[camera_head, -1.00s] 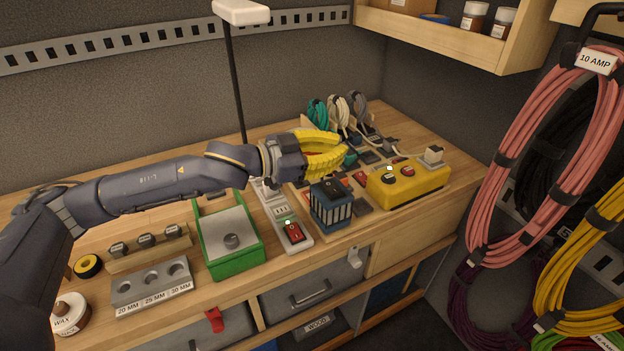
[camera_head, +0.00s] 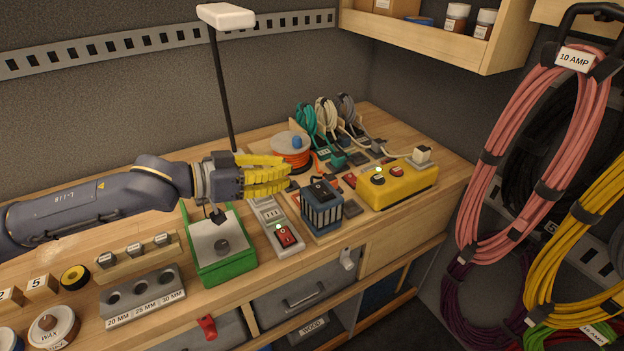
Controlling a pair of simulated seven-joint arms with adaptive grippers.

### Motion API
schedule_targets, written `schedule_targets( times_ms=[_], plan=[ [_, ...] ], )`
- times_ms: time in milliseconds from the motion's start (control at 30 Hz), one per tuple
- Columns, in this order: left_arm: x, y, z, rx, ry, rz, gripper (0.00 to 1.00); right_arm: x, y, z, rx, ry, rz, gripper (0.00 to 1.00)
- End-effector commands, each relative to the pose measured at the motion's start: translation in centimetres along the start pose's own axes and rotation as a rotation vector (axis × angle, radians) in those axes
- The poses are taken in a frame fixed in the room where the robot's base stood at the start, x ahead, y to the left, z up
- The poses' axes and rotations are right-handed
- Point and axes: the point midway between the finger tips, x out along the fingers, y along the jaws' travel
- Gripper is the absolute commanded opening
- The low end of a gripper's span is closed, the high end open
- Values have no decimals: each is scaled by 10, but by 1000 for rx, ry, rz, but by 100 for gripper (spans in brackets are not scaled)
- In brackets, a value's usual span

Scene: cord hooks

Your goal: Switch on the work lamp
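The work lamp (camera_head: 227,16) is a white head on a thin black pole at the back of the bench, and it shows no clear glow. A grey power strip (camera_head: 268,211) lies on the bench with a red rocker switch (camera_head: 286,237) at its near end and a small light spot beside it. My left gripper (camera_head: 289,174) has yellow fingers and hovers above and behind the strip, apart from the red switch. Nothing is visibly held; the finger gap is hard to read from this angle. My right gripper is out of view.
A blue box with a black top (camera_head: 322,208) stands right of the strip, and a yellow control box (camera_head: 397,183) beyond it. A green tray (camera_head: 226,267) is on the left. An orange cord spool (camera_head: 292,155) stands behind the gripper. Coiled cords (camera_head: 535,150) hang at right.

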Motion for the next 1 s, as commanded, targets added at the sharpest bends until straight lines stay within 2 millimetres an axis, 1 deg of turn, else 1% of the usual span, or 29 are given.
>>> schedule_targets(
  times_ms=[133, 233, 700, 800, 1000],
  plan=[
    [11, 0, 0, 2, 0, 2, 0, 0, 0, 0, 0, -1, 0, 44],
    [24, 1, 0, -1, 1, 3, 0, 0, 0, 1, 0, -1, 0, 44],
    [100, 1, 0, 0, 0, 1, 0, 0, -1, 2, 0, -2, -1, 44],
    [103, 0, 15, -2, -3, 0, 0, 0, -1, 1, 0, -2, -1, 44],
    [107, 0, 32, -1, -1, 0, 0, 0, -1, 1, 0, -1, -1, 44]
  ],
)
